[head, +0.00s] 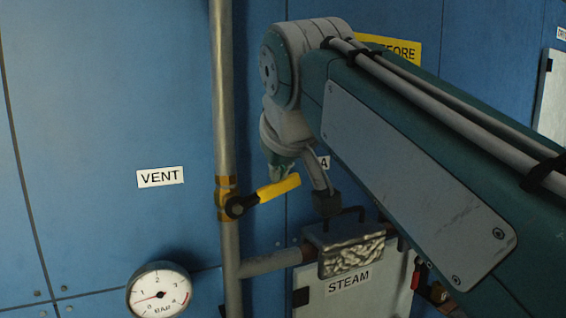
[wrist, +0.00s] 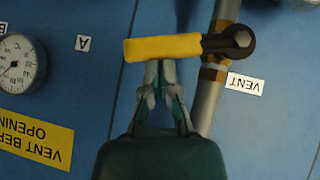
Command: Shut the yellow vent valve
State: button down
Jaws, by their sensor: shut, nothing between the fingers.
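The yellow vent valve handle (head: 277,189) sticks out to the right and slightly up from its dark hub (head: 235,207), across the upright pipe. A VENT label (head: 160,177) is left of the valve. In the wrist view the yellow handle (wrist: 163,47) lies nearly level, its hub (wrist: 237,40) at the right. My gripper (head: 280,174) is just above the handle's outer part in the head view. In the wrist view my gripper (wrist: 160,68) is shut and empty, its fingertips at the handle's edge; I cannot tell whether they touch.
The upright pipe (head: 224,110) runs along the blue wall panel. A pressure gauge (head: 159,290) is low on the left. A STEAM box (head: 352,285) with a silvery wrapped part (head: 351,257) sits below my arm. The wall left of the pipe is mostly clear.

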jog(key=shift+w+d+f+m+g+y, duration=0.25)
jog(key=shift+d+f+m+g+y, duration=0.15)
jog(key=shift+f+y, duration=0.3)
jog(key=shift+d+f, duration=0.1)
jog(key=shift+f, duration=0.35)
